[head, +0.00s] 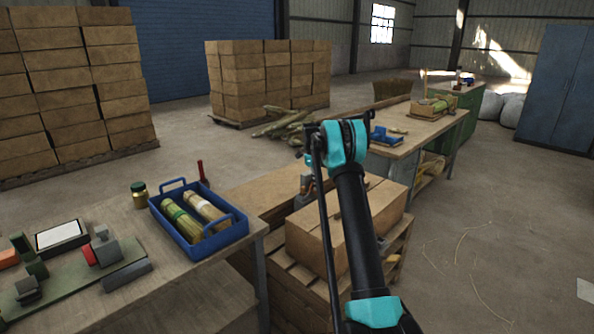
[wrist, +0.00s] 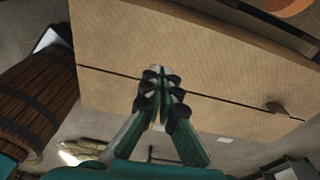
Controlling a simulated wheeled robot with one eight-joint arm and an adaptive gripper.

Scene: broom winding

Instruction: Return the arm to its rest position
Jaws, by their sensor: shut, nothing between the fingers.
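My gripper (wrist: 158,72) is shut and empty in the wrist view, its green fingers brought together at the tips. Behind the tips in that view is a large cardboard box (wrist: 190,40) with a dark seam. I cannot tell how far the fingertips are from it. In the head view my arm rises from the lower right, in front of a cardboard box (head: 310,240) on a pallet. The gripper's fingers are mostly hidden there behind the arm.
A blue tray (head: 242,222) with bundles stands on the left workbench (head: 185,290), beside a jar (head: 139,195). Another workbench (head: 425,128) stands beyond the arm. A wooden barrel (wrist: 35,100) is at the wrist view's left. Open floor (head: 490,230) lies at the right.

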